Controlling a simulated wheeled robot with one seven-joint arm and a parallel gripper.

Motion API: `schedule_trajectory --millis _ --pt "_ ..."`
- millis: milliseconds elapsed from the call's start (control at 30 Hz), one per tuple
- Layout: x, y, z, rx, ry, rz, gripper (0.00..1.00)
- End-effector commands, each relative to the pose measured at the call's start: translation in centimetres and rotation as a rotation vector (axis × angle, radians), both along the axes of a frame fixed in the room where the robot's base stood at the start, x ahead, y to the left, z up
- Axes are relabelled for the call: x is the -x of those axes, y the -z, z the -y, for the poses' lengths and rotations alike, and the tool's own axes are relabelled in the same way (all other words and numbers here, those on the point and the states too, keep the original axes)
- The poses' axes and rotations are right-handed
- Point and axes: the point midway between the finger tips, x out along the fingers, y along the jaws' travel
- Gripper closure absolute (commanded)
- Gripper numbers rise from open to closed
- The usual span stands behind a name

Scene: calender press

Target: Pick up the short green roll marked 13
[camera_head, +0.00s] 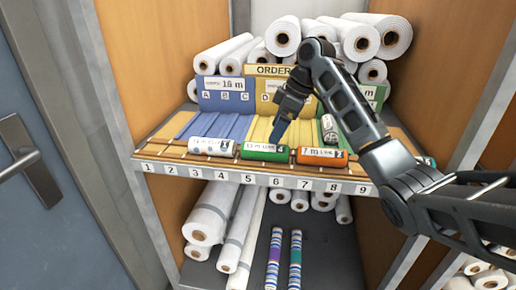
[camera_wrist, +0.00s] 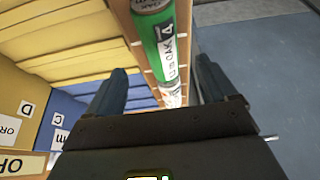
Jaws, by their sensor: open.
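The short green roll (camera_head: 265,152) lies on the wooden front ledge of the shelf, above the slot numbers 5 and 6. Its white label is small and seems to start with 13. In the wrist view, the green roll (camera_wrist: 150,38) runs down from the top edge, its label turned sideways and partly legible. My gripper (camera_head: 280,130) is open and empty, pointing down just above and behind the green roll. In the wrist view, the two fingers of my gripper (camera_wrist: 162,82) stand apart on either side of the row of rolls. No contact with the roll shows.
A white labelled roll (camera_head: 211,146) lies left of the green one, an orange roll (camera_head: 321,156) right of it. A short roll (camera_head: 329,128) sits on the green section behind. Large white rolls (camera_head: 283,36) are stacked at the back. The lower shelf holds more rolls.

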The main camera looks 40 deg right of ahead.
Motion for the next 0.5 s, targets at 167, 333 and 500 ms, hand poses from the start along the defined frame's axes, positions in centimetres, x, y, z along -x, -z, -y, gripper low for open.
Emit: schedule_trajectory --millis 167,333,500 --pt "-0.5 1.7 -0.5 -0.001 0.001 -0.002 0.15" --pt "-1.0 3.3 -1.0 -0.002 0.002 -0.003 0.15" --pt "-1.8 5.6 -1.6 -0.001 0.000 -0.002 0.15"
